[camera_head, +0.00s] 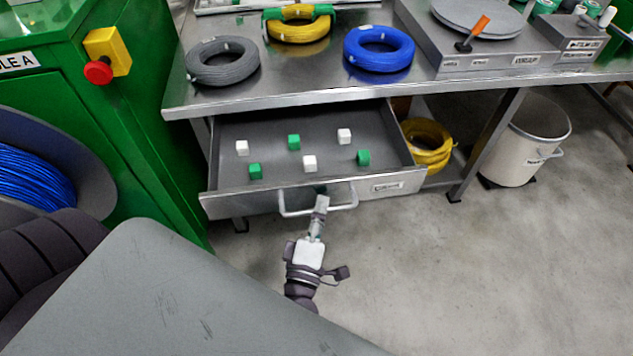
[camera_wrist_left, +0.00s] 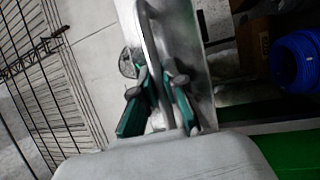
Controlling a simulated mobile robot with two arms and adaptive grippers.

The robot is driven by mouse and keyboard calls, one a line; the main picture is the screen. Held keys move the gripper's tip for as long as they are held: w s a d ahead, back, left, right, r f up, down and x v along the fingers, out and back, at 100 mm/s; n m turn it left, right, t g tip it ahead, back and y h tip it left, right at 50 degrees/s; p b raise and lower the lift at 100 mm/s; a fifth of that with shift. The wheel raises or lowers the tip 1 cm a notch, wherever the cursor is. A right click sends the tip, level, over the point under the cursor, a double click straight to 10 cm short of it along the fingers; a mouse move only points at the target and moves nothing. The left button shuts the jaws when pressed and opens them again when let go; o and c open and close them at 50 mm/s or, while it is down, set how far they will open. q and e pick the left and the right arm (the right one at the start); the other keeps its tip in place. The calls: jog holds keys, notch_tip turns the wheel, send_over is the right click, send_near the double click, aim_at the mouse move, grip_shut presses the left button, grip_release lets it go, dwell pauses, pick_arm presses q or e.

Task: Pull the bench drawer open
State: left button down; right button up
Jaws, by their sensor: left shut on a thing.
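The bench drawer (camera_head: 240,203) stands pulled out under the steel bench (camera_head: 290,92), with its inside showing. Several small white and green blocks lie on its floor. Its bar handle (camera_head: 283,204) is on the front face. My left gripper (camera_head: 320,205) is at the handle, shut on it near the middle. In the left wrist view the left gripper's green-padded fingers (camera_wrist_left: 160,95) close around the bar in front of the metal drawer front. My right gripper is not in view.
Grey, yellow and blue cable coils (camera_head: 378,50) lie on the bench top. A green machine (camera_head: 150,120) with a red button stands close at the left. A white bucket (camera_head: 525,145) stands at the right. The floor before the drawer's right side is clear.

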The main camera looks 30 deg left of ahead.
pick_arm(q)
jog(key=shift+s+d, duration=0.8)
jog(key=shift+s, duration=0.25)
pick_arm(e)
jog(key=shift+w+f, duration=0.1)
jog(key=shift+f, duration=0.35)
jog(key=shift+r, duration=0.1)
pick_arm(q)
jog(key=c, duration=1.5)
grip_release()
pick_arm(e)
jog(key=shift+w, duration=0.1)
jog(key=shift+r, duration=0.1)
pick_arm(q)
jog(key=v, duration=1.2)
